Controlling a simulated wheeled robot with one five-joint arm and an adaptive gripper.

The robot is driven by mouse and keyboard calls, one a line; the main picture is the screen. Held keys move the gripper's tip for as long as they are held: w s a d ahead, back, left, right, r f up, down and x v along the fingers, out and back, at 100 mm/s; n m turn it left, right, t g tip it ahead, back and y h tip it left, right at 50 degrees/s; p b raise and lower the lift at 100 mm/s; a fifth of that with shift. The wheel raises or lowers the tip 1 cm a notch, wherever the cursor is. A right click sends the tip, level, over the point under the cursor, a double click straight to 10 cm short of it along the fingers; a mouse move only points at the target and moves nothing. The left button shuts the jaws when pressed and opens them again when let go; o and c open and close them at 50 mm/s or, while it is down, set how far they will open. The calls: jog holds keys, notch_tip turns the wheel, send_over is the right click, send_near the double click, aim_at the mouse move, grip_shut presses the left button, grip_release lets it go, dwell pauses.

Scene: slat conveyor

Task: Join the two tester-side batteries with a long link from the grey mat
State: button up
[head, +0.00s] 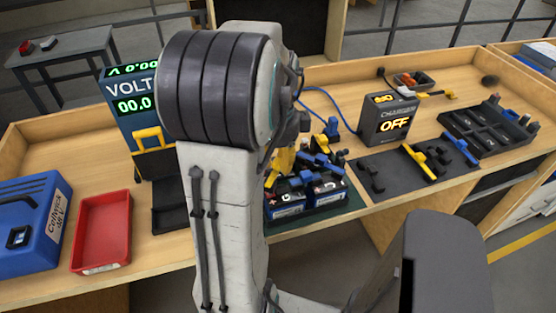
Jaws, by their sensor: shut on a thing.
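My arm stands across the middle of the head view and hides my gripper and whatever it holds. Two blue batteries with black tops, a left one (287,207) and a right one (326,194), stand side by side just right of my arm. Yellow, blue and black parts crowd over and behind them, too overlapped to tell apart. The grey mat (392,192) lies to the right. On it are a short black piece (373,179), a yellow link (419,163) and, at its far edge, a blue link (460,148). The tester (130,107) reads 00.0 at the left.
The charger (388,124) shows OFF behind the grey mat, with a blue cable behind it. A black compartment tray (488,127) stands at the right. A red tray (102,232) and a blue case (32,225) stand at the left.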

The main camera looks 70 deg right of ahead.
jog(key=shift+f+b, duration=1)
jog(key=shift+f, duration=0.15)
dwell(0.5)
jog(key=o, duration=1)
jog(key=shift+o, duration=0.2)
jog(key=r, duration=1.2)
jog(key=shift+s+a, duration=0.15)
jog(key=shift+a, duration=0.1)
jog(key=shift+n, duration=0.3)
